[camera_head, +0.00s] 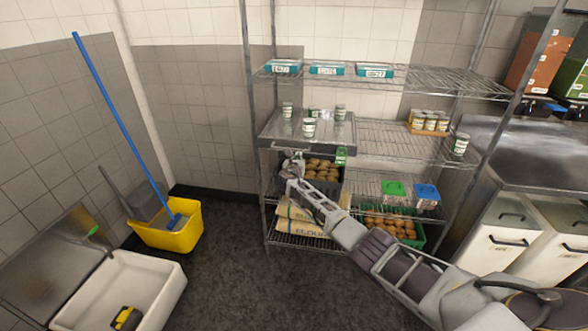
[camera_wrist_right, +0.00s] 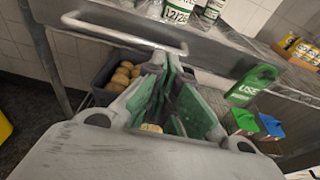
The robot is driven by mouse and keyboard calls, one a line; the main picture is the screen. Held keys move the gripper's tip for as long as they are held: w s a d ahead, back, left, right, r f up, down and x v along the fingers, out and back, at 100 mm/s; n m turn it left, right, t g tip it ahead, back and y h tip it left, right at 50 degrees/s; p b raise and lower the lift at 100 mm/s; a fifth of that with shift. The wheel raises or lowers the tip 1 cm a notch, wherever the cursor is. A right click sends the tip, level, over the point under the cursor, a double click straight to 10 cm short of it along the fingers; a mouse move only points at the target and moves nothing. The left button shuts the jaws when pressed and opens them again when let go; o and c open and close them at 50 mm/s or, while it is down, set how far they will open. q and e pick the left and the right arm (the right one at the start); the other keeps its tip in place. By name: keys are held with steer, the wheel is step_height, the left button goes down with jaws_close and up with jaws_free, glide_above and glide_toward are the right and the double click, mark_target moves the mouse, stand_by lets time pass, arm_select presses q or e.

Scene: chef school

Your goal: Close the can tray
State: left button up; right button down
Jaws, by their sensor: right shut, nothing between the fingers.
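The can tray is a grey metal drawer (camera_head: 330,129) on the middle shelf, at centre in the head view. Several white-and-green cans (camera_head: 310,127) stand on it. Its front panel shows in the wrist view with a bar handle (camera_wrist_right: 125,32) at upper left. How far the tray sticks out is hard to tell. My right gripper (camera_head: 292,160) is shut and empty at the tray's front left, just below its front edge. In the wrist view its green-padded fingers (camera_wrist_right: 168,98) are close to the handle; whether they touch it is unclear. My left gripper is out of view.
A green tag (camera_head: 341,155) hangs at the tray's front right. A dark crate of potatoes (camera_head: 322,182) sits below, with flour sacks (camera_head: 300,220) under it. Green- and blue-lidded tubs (camera_head: 393,188) stand to the right. A yellow bucket (camera_head: 172,232) is on the floor left.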

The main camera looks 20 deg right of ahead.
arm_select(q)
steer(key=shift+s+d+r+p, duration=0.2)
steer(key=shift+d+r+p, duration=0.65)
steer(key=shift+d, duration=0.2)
arm_select(e)
steer(key=v, duration=0.9)
steer(key=shift+f, duration=0.2)
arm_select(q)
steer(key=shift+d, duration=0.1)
arm_select(e)
steer(key=shift+s, duration=0.15)
steer(key=shift+m, duration=0.3)
